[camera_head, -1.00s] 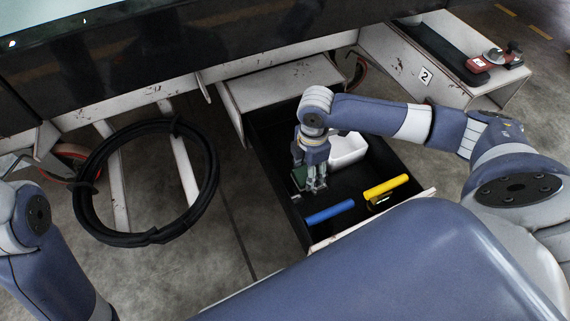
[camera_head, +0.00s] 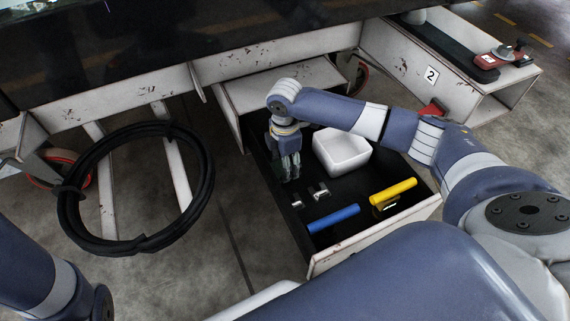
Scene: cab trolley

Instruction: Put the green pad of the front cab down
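My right gripper (camera_head: 290,172) points down into the left side of the black drawer (camera_head: 272,171). Its fingers look close together, but I cannot tell whether they hold anything. The green pad is not clearly seen; only a faint dark green tint shows near the gripper, and the hand may hide it. Small silver fittings (camera_head: 319,191) lie on the drawer floor just in front of the fingers. Of my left arm, only links show at the lower left; its gripper is out of view.
A white bin (camera_head: 341,153) stands right of my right gripper. A blue handle (camera_head: 334,218) and a yellow handle (camera_head: 393,191) are nearer the drawer's front. A black hose ring (camera_head: 67,218) is at left. A box marked 2 (camera_head: 431,75) is at right.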

